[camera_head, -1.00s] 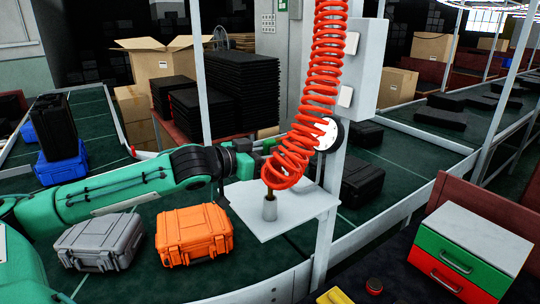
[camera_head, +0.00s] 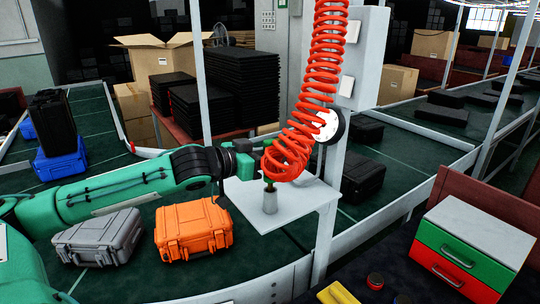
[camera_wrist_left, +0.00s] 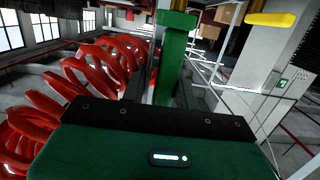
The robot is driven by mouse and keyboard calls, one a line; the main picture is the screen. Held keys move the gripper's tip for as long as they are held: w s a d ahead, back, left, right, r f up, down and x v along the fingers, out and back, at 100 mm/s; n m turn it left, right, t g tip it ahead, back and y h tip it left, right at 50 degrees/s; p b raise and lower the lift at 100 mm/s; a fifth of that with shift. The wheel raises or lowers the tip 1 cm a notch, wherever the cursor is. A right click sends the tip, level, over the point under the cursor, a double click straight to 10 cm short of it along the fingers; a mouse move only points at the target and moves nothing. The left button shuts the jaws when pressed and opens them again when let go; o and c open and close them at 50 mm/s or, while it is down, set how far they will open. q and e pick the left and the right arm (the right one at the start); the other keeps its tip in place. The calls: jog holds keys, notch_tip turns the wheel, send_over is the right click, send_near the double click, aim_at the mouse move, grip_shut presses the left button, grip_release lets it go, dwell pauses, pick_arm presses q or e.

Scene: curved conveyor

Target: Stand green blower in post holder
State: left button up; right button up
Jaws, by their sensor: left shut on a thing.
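The post holder (camera_head: 270,204) is a small grey upright cylinder on a white square shelf (camera_head: 290,212). A short green piece of the blower (camera_head: 269,186) shows just above the holder's mouth, below the red coiled hose (camera_head: 288,150). I cannot tell whether its lower end is inside the holder. My left gripper (camera_head: 262,150) comes in from the left and is shut on the green blower; its fingertips are largely hidden behind the coil. In the left wrist view a green upright part (camera_wrist_left: 172,65) stands beyond the gripper's dark edge, with the red coils (camera_wrist_left: 85,75) at the left. My right gripper is out of view.
A grey post (camera_head: 333,190) with a box stands beside the shelf. An orange case (camera_head: 193,230) and a grey case (camera_head: 98,238) lie on the conveyor below my arm. A small drawer unit (camera_head: 470,250) is at the lower right.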

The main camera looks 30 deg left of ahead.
aim_at(270, 176)
pick_arm(q)
jog(key=shift+f+b, duration=1.15)
jog(key=shift+f, duration=0.35)
jog(key=o, duration=0.8)
